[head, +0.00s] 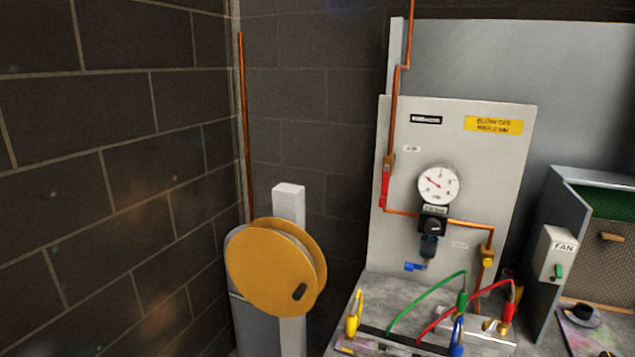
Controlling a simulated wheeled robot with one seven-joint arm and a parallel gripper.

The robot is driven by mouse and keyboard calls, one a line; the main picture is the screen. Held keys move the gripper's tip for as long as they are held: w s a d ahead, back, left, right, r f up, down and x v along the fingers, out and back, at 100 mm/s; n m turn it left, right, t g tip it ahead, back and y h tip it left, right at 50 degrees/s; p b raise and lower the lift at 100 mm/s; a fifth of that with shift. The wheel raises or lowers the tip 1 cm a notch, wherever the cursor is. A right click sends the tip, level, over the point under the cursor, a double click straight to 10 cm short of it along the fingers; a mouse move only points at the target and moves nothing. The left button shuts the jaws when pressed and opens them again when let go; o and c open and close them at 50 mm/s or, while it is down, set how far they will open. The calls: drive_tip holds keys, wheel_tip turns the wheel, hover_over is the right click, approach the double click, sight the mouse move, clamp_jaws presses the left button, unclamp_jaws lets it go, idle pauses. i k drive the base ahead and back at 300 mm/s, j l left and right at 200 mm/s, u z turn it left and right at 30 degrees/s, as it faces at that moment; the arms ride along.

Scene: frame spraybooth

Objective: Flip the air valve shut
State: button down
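The air valve (388,163) is a brass body on the copper pipe at the left side of a grey panel, in the head view. Its red lever (384,188) hangs straight down, in line with the vertical pipe. The round pressure gauge (438,185) to its right has a white face and a red needle that points to the upper left. My gripper is not in view, so nothing is seen touching the lever.
A yellow-orange round reel (270,268) with a dark knob stands at left before a pale post (289,205). Below the panel (460,135), a grey bench (385,292) holds coloured spray tools and red and green hoses. A FAN switch box (555,255) is at right.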

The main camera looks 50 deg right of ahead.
sight(382, 200)
drive_tip(key=i+j+z, duration=0.1)
drive_tip(key=i+z, duration=0.15)
drive_tip(key=i, duration=0.25)
drive_tip(key=i+j+z, duration=0.15)
drive_tip(key=i+z, duration=0.15)
drive_tip(key=i, duration=0.15)
drive_tip(key=i+j+z, duration=0.25)
drive_tip(key=i, duration=0.2)
